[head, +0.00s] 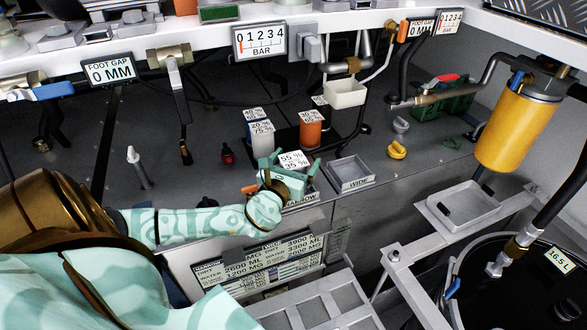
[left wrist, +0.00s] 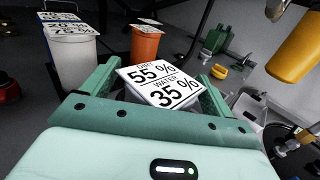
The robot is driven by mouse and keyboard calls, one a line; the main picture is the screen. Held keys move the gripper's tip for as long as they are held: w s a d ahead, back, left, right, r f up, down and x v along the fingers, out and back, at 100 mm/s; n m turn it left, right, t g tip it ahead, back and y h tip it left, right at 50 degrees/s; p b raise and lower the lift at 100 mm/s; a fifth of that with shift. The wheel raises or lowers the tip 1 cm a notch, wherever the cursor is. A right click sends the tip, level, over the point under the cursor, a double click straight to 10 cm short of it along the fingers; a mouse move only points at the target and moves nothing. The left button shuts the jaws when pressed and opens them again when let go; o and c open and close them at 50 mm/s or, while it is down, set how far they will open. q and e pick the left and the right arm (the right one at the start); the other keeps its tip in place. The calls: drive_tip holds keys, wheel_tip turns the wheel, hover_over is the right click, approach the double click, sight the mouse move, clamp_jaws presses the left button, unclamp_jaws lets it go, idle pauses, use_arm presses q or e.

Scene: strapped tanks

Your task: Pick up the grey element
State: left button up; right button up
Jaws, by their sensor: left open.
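An element topped by a white card reading dirt 55 %, water 35 % (head: 293,160) stands by the narrow tray; its body is mostly hidden, and the little that shows looks pale grey. In the left wrist view its card (left wrist: 160,86) sits between the fingers. My left gripper (head: 294,170) is open, its green fingers on either side of this element; I cannot tell if they touch it. It also shows in the left wrist view (left wrist: 158,80). My right gripper is not in view.
Behind stand a white element (head: 262,142), an orange element (head: 311,131) and a blue one (left wrist: 62,17). A tray marked wide (head: 350,172) is to the right. A yellow canister (head: 518,125) hangs further right. A small red part (head: 227,154) lies left.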

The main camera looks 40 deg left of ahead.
use_arm(q)
drive_tip(key=shift+w+a+f, duration=0.1)
drive_tip(key=shift+w, duration=0.35)
drive_tip(key=shift+s, duration=0.15)
drive_tip(key=shift+c, duration=1.2)
drive_tip(key=c, duration=1.6)
drive_tip(key=shift+o, duration=0.2)
